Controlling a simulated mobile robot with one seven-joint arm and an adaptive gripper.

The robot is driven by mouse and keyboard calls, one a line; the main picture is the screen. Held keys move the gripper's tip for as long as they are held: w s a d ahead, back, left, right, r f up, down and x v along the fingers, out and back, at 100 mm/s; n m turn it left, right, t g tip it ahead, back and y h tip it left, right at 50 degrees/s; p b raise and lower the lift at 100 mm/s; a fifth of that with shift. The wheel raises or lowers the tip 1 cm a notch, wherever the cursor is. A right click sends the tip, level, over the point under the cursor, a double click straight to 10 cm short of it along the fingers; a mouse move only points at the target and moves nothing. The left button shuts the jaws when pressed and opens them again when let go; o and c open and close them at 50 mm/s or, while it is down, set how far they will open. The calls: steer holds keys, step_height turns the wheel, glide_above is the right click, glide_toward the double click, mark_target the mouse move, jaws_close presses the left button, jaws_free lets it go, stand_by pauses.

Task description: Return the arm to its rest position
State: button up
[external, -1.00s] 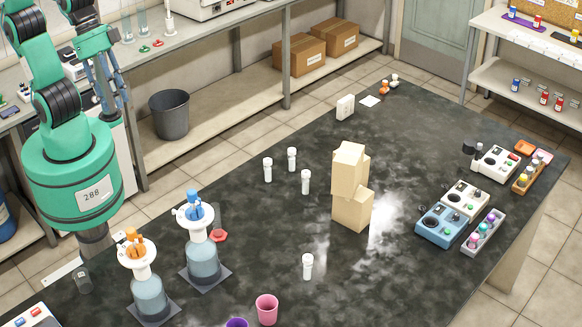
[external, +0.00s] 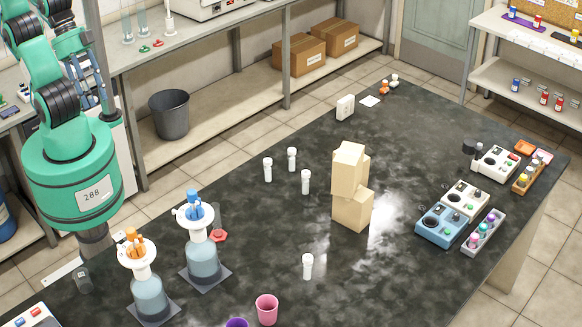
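My green arm with black joints stands at the left and is folded back on itself. My gripper (external: 101,100) is blue-grey and hangs down behind the nearer arm links, beside the wall bench. The near links hide part of it. Its fingers are too small and too covered to tell whether they are open or shut. No held object shows at it. It is away from the dark bench (external: 285,235).
Two dispenser bottles, one with a blue top (external: 203,255) and one with an orange top (external: 149,290), stand near my base. White-capped vials (external: 307,266), tan blocks (external: 352,207) and a pink cup (external: 267,309) stand on the bench.

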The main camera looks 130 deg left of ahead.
step_height(320, 180, down, 10)
steer(key=b, duration=0.9)
steer(key=shift+r+b, duration=0.15)
steer(key=shift+b, duration=0.2)
steer(key=shift+o, duration=0.4)
steer(key=w+a+f+n+g+y, duration=0.1)
steer(key=w+a+f+n+g, duration=0.15)
steer(key=w+a, duration=1)
steer(key=n+g+h, duration=0.1)
steer(key=n+g, duration=0.2)
steer(key=n, duration=0.3)
glide_above(269, 160)
steer(key=shift+m, duration=0.25)
steer(key=f, duration=2.4)
steer(key=shift+w+d+f+b, duration=0.25)
steer(key=shift+f+b, duration=0.05)
steer(key=shift+b, duration=0.05)
steer(key=shift+s+a+f, duration=0.2)
steer(key=shift+a+f, duration=0.1)
